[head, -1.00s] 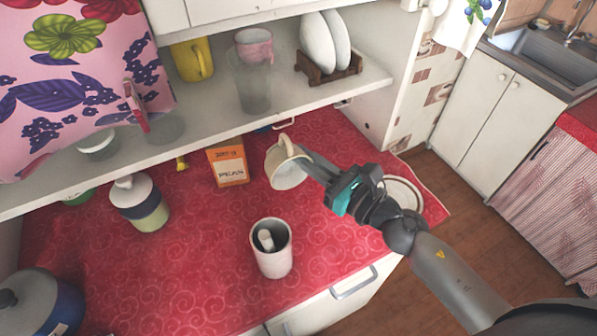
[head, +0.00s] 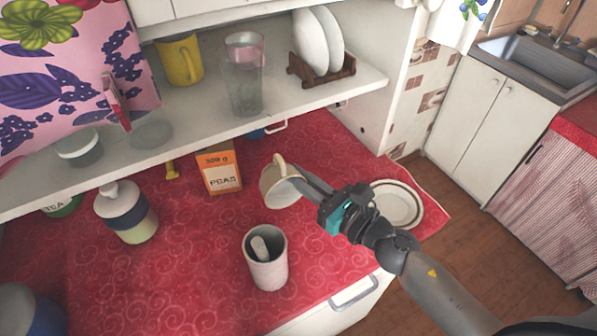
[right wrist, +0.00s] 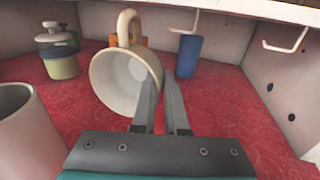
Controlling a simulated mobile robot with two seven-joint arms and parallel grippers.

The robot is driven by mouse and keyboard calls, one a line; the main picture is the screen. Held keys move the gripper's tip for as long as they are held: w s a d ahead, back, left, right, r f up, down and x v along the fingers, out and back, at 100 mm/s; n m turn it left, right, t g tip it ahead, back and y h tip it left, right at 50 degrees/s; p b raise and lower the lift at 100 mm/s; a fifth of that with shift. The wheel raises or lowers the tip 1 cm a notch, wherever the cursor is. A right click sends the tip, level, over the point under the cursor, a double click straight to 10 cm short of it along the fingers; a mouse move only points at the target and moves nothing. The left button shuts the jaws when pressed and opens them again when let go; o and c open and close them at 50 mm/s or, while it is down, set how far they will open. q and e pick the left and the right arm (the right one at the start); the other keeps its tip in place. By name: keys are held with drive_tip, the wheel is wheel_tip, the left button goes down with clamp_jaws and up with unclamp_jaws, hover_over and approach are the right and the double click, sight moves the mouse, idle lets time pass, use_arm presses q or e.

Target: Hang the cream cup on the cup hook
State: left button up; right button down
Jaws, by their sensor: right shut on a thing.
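The cream cup (head: 277,188) is held off the counter by my right gripper (head: 303,181), whose fingers are shut at the cup's right rim. In the right wrist view, the cup (right wrist: 113,82) is tilted with its mouth toward the camera and its handle pointing up; the fingers (right wrist: 162,90) are at its right side. White hooks hang under the shelf: one (right wrist: 290,45) at the right and one (right wrist: 192,25) nearer the middle. Both look empty, and the cup is apart from them. My left gripper is out of view.
The shelf (head: 330,92) overhangs the counter behind the cup. An orange box (head: 220,170) and a blue cup (right wrist: 189,56) stand behind it. A light canister (head: 266,262) stands in front, a plate (head: 396,204) lies to the right, and a lidded jar (head: 127,213) stands left.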

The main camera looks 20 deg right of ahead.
drive_tip(key=w+d+f+b, duration=0.1)
drive_tip(key=w+b, duration=0.1)
drive_tip(key=w, duration=0.7)
drive_tip(key=shift+w+d, duration=0.25)
drive_tip(key=shift+d, duration=0.15)
idle(0.7)
idle(0.6)
drive_tip(key=c, duration=0.9)
unclamp_jaws()
